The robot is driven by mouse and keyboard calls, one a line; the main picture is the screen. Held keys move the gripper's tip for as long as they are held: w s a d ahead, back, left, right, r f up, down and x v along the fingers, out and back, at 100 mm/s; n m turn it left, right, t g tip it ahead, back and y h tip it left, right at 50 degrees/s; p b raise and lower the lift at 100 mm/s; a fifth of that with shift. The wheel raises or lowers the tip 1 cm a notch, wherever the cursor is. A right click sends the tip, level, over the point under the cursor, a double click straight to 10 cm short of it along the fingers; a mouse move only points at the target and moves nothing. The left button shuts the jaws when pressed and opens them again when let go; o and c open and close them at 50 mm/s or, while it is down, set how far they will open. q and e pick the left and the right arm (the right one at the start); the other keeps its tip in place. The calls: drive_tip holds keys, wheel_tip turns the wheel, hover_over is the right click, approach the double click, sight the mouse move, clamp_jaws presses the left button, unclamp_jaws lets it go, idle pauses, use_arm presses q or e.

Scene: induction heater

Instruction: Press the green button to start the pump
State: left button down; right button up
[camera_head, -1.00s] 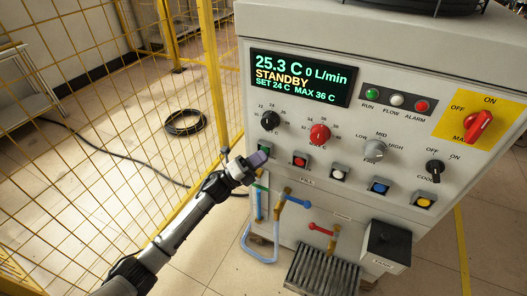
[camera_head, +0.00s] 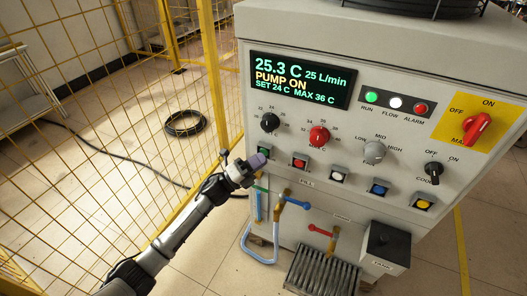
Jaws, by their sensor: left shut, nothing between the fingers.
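The green button (camera_head: 264,152) sits at the left end of the lower button row on the grey machine's front. My left gripper (camera_head: 258,160) is shut and empty, just in front of and below the button, partly covering its housing. I cannot tell whether the fingertips touch it. The display (camera_head: 302,80) reads 25.3 C, 25 L/min, PUMP ON, SET 24 C, MAX 36 C. The green RUN lamp (camera_head: 371,97) and the white FLOW lamp (camera_head: 396,102) look bright. My right gripper is not in view.
Red (camera_head: 299,160), white (camera_head: 339,174), blue (camera_head: 379,187) and yellow (camera_head: 424,203) buttons continue the row. Knobs sit above, with a red main switch (camera_head: 478,126) at right. Pipes with a blue-handled valve (camera_head: 295,199) lie below. A yellow mesh fence (camera_head: 110,110) stands left.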

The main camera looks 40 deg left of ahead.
use_arm(q)
drive_tip(key=shift+s+d, duration=0.1)
drive_tip(key=shift+s, duration=0.35)
drive_tip(key=s+p, duration=0.1)
drive_tip(key=s, duration=0.1)
drive_tip(key=s+d+p, duration=0.1)
drive_tip(key=s, duration=0.1)
drive_tip(key=shift+s+p, duration=0.35)
drive_tip(key=shift+s, duration=0.05)
idle(0.5)
